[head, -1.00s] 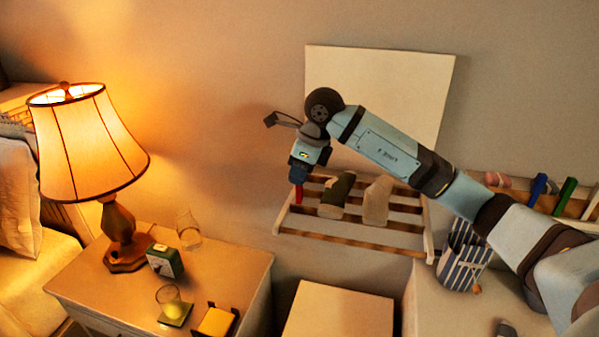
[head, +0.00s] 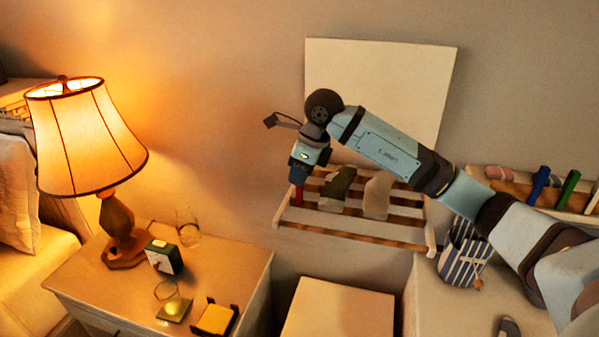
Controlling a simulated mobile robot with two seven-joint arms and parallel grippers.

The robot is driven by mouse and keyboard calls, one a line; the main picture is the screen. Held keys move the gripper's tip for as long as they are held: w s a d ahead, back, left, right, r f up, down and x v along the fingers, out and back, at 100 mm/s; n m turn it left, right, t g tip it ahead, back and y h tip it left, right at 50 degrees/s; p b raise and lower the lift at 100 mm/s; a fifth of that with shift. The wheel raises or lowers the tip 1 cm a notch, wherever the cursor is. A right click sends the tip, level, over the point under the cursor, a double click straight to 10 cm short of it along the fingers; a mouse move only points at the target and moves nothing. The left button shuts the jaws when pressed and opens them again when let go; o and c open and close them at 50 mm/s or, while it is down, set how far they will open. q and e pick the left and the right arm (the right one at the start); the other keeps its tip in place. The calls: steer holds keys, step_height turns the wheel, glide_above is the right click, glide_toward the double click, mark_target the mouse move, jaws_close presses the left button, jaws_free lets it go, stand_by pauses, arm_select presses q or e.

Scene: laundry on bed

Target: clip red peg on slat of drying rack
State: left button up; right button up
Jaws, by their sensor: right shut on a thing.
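The drying rack (head: 349,236) with its wooden slats is mounted on the wall in the middle of the head view. My right gripper (head: 298,184) points down over the left end of the rack. It is shut on the red peg (head: 298,197), which hangs below it at the rack's left side. The peg's lower end overlaps the slats in view; I cannot tell whether it touches one. A dark green sock (head: 337,187) and a beige sock (head: 377,196) lie over the slats to the right of the peg. My left gripper is not in view.
A nightstand (head: 80,278) at lower left holds a lit lamp (head: 90,140), a clock (head: 163,257) and glasses. A shelf at right holds a blue peg (head: 540,184) and a green peg (head: 568,188). A striped bag (head: 462,254) hangs right of the rack.

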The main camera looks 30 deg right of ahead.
steer(key=shift+f+b, duration=1.35)
steer(key=shift+f, duration=0.55)
steer(key=o, duration=0.9)
steer(key=b+v, duration=0.1)
steer(key=v, duration=1.3)
steer(key=shift+w, duration=0.1)
steer(key=shift+f, duration=0.15)
